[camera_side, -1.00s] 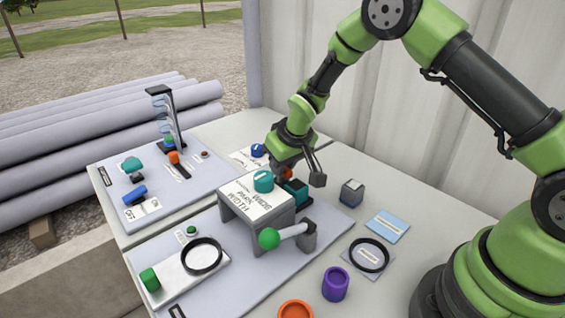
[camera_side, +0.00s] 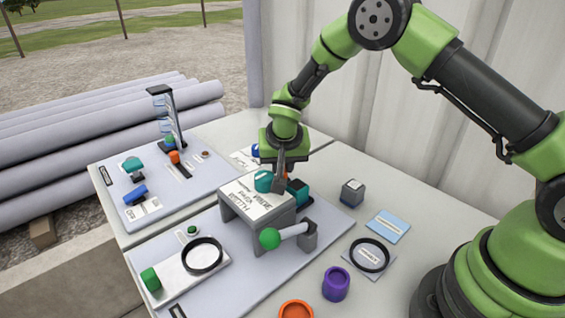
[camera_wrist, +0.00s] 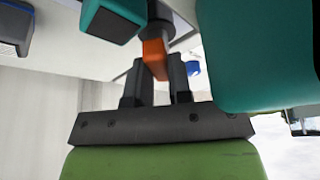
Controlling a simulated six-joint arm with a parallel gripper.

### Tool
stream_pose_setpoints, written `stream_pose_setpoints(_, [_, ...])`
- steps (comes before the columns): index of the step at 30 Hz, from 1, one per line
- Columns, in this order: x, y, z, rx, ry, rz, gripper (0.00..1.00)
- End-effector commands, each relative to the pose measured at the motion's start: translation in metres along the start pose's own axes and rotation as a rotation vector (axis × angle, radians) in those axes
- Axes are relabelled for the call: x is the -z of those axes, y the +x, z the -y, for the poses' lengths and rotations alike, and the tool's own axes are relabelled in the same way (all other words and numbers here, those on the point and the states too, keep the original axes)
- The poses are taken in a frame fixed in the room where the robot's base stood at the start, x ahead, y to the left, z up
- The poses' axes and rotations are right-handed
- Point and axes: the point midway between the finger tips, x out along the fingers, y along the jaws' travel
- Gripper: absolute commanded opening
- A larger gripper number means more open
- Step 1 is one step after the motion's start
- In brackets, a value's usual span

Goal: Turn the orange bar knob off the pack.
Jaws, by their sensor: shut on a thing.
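The orange bar knob (camera_wrist: 154,58) shows in the wrist view at the end of a dark round stem, between the two dark fingers. My gripper (camera_wrist: 157,80) is shut on it. In the side view my gripper (camera_side: 281,180) points down behind the grey bridge-shaped stand, and the knob is mostly hidden there. A teal and dark block (camera_side: 298,191) stands just right of the fingers. It also shows at the top of the wrist view (camera_wrist: 113,20). I cannot tell for sure which part is the pack.
The grey stand (camera_side: 258,210) carries a teal knob (camera_side: 264,181) close to my gripper. A lever with a green ball (camera_side: 270,238) sticks out in front. A small grey box (camera_side: 352,192) and a purple cup (camera_side: 336,284) stand on the open table to the right.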

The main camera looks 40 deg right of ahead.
Motion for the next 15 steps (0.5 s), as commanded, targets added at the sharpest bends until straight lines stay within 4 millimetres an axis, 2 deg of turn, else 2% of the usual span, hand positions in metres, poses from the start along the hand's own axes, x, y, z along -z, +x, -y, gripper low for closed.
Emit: stream_pose_setpoints(15, [-0.001,-0.0004,-0.0002,-0.016,0.034,0.003,0.0])
